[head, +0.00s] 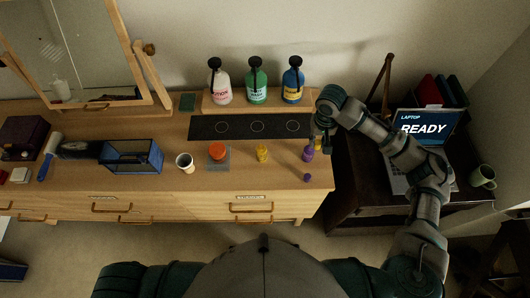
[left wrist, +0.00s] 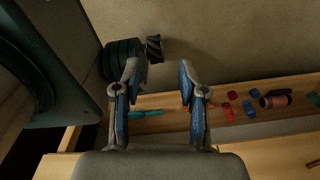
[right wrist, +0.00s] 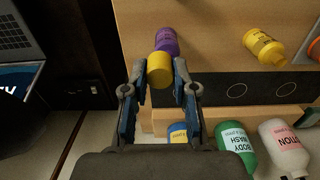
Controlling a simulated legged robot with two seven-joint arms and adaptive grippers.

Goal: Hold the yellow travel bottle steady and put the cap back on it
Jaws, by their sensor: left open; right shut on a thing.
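The yellow travel bottle (head: 262,153) stands on the dresser top, left of the purple bottle (head: 308,154); it also shows in the right wrist view (right wrist: 265,47). My right gripper (head: 319,141) is at the purple bottle. In the right wrist view its fingers are shut on a yellow cap (right wrist: 160,68), in line with the purple bottle's top (right wrist: 167,40). I cannot tell whether cap and bottle touch. A purple cap (head: 307,178) lies near the dresser's front edge. My left gripper (left wrist: 157,78) is open and empty in the left wrist view, outside the head view.
A white cup (head: 185,162), an orange-red round thing (head: 217,151) on a grey pad and a blue bin (head: 132,157) stand left. Several pump bottles (head: 256,84) stand on a raised shelf behind. A laptop (head: 425,128) and green mug (head: 483,176) are right.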

